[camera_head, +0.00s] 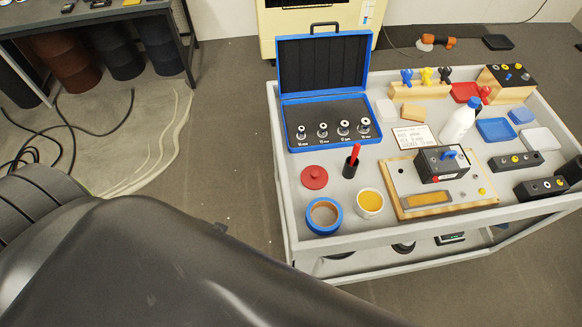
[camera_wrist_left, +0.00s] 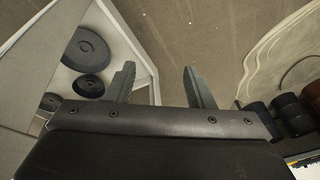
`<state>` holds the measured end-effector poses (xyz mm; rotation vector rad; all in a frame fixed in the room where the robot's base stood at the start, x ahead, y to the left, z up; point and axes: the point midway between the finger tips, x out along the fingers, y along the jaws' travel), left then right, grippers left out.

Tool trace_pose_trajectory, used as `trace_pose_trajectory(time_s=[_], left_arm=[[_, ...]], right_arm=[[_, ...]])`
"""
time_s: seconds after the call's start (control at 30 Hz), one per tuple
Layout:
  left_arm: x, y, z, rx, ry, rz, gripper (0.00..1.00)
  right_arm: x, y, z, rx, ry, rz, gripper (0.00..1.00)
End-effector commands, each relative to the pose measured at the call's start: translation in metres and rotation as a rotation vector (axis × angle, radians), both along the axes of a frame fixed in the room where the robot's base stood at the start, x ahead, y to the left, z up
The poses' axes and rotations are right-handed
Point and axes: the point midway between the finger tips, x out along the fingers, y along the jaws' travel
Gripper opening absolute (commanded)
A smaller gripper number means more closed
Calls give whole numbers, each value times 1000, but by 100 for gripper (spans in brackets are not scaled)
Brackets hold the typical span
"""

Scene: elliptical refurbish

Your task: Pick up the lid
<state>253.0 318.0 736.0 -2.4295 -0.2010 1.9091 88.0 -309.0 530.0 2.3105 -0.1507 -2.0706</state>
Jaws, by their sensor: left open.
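The red round lid (camera_head: 314,177) with a small knob lies flat on the cart's top, left of a black holder with a red stick. A white cup (camera_head: 369,205) with orange-yellow contents stands to its lower right, with its top open. The lid does not show in that view. My left arm fills the lower left of the head view, and its gripper is not visible there. My right gripper is not in view.
The grey-rimmed cart (camera_head: 290,211) also holds a blue tape roll (camera_head: 324,215), an open blue case (camera_head: 331,122), a white bottle (camera_head: 457,124) and a wooden board with a black box (camera_head: 441,163). Floor left of the cart is mostly clear, with cables (camera_head: 72,135) farther left.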

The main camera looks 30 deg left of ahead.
Motion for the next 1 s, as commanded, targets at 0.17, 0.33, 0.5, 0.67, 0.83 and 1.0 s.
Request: trace_pose_trajectory(time_s=[0.17, 0.33, 0.5, 0.67, 0.83, 1.0], left_arm=[[20, -6, 90, -4, -35, 28, 48], [48, -22, 164, -46, -53, 127, 48], [94, -44, 190, -121, -26, 294, 48], [145, -69, 200, -181, 18, 448, 48], [202, -104, 217, -226, 76, 605, 48], [248, -138, 240, -236, 129, 736, 48]], right_arm=[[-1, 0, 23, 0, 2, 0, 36], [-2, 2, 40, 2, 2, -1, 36], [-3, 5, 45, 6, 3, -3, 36], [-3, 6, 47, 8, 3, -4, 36], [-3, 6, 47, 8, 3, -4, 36], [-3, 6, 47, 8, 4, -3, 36]])
